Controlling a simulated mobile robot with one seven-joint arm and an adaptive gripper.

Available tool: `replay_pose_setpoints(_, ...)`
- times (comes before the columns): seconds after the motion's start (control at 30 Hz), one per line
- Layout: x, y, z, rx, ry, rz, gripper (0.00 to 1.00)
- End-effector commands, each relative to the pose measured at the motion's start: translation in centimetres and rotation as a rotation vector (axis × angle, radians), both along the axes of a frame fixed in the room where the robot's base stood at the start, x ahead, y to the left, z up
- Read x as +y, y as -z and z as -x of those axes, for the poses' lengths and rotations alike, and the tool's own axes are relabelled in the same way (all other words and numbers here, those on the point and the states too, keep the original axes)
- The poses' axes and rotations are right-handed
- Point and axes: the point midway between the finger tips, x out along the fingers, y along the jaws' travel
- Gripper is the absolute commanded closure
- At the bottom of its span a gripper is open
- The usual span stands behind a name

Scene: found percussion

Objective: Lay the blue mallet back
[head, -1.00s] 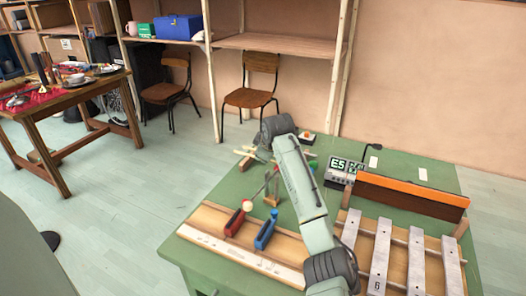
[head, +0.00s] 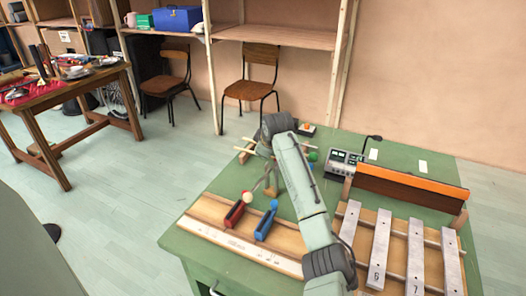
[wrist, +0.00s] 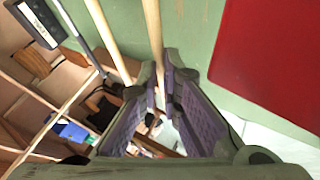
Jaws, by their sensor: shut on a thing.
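My gripper (wrist: 160,85) points down over the green table; in the head view it (head: 270,172) is partly hidden behind my own arm. In the wrist view its fingers are shut on a pale wooden stick (wrist: 152,30), which looks like a mallet handle. A small blue ball (head: 274,204), likely the blue mallet's head, shows at the far end of the blue holder (head: 266,222). I cannot tell whether it touches the holder.
A second pale stick (wrist: 90,25) lies beside the gripper in the wrist view. A green ball (head: 313,156) shows just right of my arm. Metal bars (head: 381,250) and an orange-topped wooden board (head: 410,188) fill the table's right side. A display box (head: 345,163) stands behind.

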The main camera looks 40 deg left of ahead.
Motion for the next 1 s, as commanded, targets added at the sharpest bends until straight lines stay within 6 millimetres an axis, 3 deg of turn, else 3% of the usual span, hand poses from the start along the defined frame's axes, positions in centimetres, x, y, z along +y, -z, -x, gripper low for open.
replay_pose_setpoints(0.27, 0.0, 0.15, 0.01, 0.001, 0.0, 0.001, 1.0)
replay_pose_setpoints(0.3, -0.01, 0.16, 0.02, 0.001, 0.0, 0.001, 0.92)
replay_pose_setpoints(0.63, -0.01, 0.14, 0.01, 0.001, 0.0, 0.001, 0.71)
replay_pose_setpoints(1.0, -0.26, -0.31, 0.16, 0.0, 0.0, 0.0, 0.71)
